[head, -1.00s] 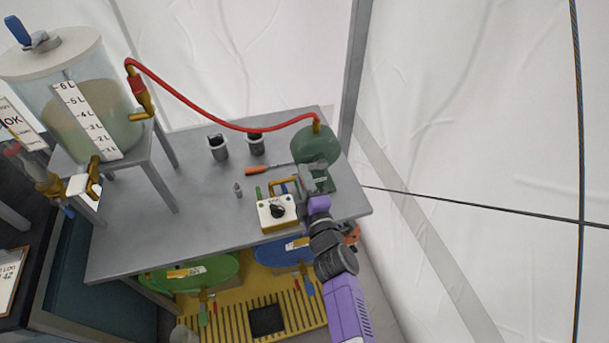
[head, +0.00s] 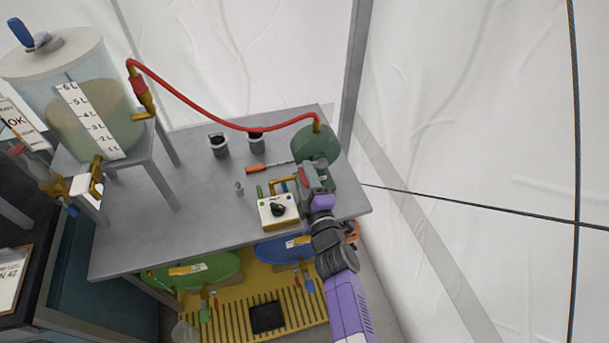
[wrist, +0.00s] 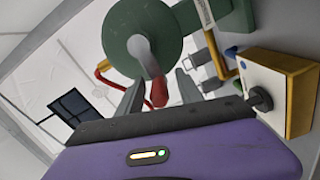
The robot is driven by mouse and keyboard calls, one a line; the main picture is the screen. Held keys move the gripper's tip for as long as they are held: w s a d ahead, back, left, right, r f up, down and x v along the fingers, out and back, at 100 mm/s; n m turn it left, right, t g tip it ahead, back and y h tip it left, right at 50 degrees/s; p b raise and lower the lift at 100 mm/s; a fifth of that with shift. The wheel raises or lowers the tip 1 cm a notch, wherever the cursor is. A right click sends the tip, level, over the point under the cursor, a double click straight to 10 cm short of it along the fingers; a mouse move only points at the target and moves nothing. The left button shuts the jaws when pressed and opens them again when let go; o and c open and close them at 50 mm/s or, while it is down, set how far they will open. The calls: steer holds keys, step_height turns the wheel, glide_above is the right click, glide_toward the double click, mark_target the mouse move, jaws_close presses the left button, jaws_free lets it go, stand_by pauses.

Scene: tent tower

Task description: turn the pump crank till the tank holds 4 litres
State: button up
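The clear tank (head: 120,115) stands on a grey stand at the left, with cloudy liquid inside and a white litre scale (head: 88,120) marked up to 6 L. The liquid surface lies in the upper part of the scale; from this steep angle I cannot read its exact mark. The green pump (head: 312,143) is at the table's right end and also shows in the wrist view (wrist: 125,40). Its red crank handle (wrist: 158,92) hangs from a grey hub. My gripper (wrist: 160,94) is open, its fingers either side of the handle, with gaps visible.
A red hose (head: 215,116) runs from pump to tank. A cream box with a black knob (head: 278,210) stands close left of my gripper. Green and blue tubs are below.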

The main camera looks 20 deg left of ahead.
steer(key=shift+s+a+r, duration=0.1)
steer(key=v, duration=0.7)
steer(key=shift+s+d+p, duration=0.25)
steer(key=shift+p, duration=0.2)
stand_by(0.3)
